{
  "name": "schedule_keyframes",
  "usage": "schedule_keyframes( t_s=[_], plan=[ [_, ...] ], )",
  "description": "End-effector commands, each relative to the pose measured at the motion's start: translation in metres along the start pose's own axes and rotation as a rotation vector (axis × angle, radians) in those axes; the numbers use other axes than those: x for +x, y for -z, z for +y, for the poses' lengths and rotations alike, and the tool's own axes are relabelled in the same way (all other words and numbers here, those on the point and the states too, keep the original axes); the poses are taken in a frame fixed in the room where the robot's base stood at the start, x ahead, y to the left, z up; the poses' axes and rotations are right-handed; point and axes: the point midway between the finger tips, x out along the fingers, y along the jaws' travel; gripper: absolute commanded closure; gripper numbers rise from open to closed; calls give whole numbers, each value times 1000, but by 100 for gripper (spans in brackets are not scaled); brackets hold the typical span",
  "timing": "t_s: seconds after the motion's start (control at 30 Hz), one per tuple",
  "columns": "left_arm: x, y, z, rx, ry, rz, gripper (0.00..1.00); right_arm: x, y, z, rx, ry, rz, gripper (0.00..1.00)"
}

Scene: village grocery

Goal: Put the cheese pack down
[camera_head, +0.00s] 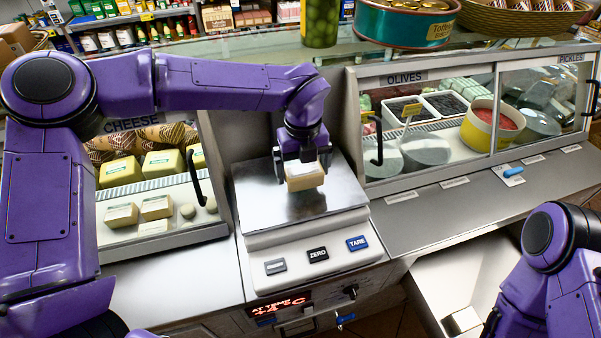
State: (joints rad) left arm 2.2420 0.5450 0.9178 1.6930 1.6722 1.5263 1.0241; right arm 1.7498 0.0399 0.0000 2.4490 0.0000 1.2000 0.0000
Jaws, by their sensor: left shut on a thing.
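The cheese pack (305,180) is a small pale tan block with a white top. My left gripper (303,162) is shut on it from above, over the silver plate of the scale (252,189). A dark shadow or reflection shows on the plate just below the pack; I cannot tell whether the pack touches the plate. My right arm shows at the lower right, but its gripper is out of view.
The cheese case (165,228) stands left of the scale, with several packs inside. The olives case (377,160) stands right, with a metal ledge (440,215) in front. A green tin (405,24) and a jar (320,22) stand on the glass top behind.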

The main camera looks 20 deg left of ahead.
Motion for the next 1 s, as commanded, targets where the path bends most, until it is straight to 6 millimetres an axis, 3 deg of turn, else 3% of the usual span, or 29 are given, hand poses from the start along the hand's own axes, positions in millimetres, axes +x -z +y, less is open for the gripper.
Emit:
schedule_keyframes(
  t_s=[0.2, 0.53, 0.57, 0.87, 1.0],
  plan=[
    [33, -2, 4, 0, -1, 3, 43, -8, 3, 1, 0, 0, -1, 57],
    [39, -2, 4, -1, 0, 1, 43, -5, 2, 1, 0, 0, -1, 57],
    [38, -2, 4, -1, 0, 1, 0, -6, 2, 1, 0, 0, -1, 57],
    [32, -3, 4, -2, 1, 0, 0, -6, 2, 1, 0, 0, -1, 57],
    [5, -3, 3, -2, 4, -3, 0, 0, 0, 0, 0, 0, -1, 57]
  ],
)
